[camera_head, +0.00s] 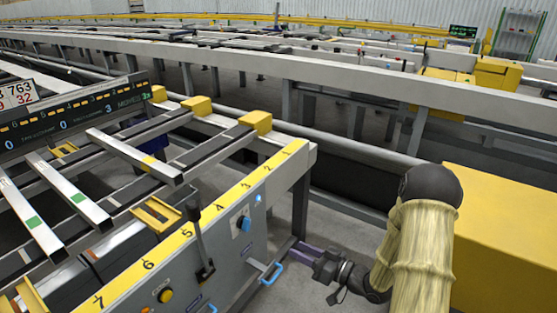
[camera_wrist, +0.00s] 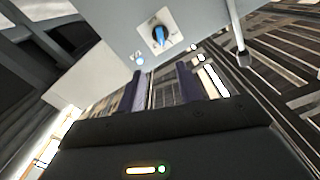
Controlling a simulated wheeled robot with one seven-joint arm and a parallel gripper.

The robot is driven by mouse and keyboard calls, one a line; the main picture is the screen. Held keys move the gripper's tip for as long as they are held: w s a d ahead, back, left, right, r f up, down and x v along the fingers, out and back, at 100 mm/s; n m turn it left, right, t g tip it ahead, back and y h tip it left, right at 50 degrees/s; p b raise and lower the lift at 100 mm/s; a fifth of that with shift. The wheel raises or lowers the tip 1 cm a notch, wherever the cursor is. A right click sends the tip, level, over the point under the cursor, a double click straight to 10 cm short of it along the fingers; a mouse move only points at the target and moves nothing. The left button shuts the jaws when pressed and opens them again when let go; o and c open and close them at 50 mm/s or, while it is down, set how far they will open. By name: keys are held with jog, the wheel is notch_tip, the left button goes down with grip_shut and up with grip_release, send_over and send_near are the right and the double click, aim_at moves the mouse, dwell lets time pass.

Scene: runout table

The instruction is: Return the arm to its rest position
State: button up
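My arm (camera_head: 418,240), in a tan sleeve with a dark joint, comes up at the lower right of the head view. It bends down and left to my gripper (camera_head: 302,250), whose purple fingers point towards the grey control panel's right end. In the wrist view my gripper (camera_wrist: 161,85) has its two purple fingers spread apart with nothing between them. The panel (camera_head: 225,255) is close to the fingertips; whether they touch it I cannot tell. A blue rotary knob (camera_wrist: 160,34) on the panel shows just beyond the fingers.
The panel carries a black lever (camera_head: 199,240), a yellow button (camera_head: 165,295) and a blue handle (camera_head: 271,272) near my gripper. A large yellow box (camera_head: 505,235) stands right of my arm. A long grey rail (camera_head: 340,75) crosses behind. Some grey floor shows below my gripper.

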jog(key=d+r+m+g+h, duration=0.1)
jog(key=d+m+g+h, duration=0.3)
jog(key=h, duration=0.8)
jog(key=s+r+m+g+h, duration=0.1)
jog(key=s+r+g, duration=0.1)
jog(key=s, duration=0.6)
jog(key=s+r+m+g+h, duration=0.1)
jog(key=s+r+g, duration=0.15)
jog(key=s, duration=0.55)
jog(key=w+p+v, duration=0.3)
jog(key=p+v, duration=1.1)
jog(key=w+r+p+v, duration=0.1)
jog(key=w+p+v, duration=0.2)
jog(key=p+v, duration=1.1)
jog(key=shift+a+r+p, duration=0.25)
jog(key=shift+r+p, duration=0.05)
jog(key=shift+p, duration=0.15)
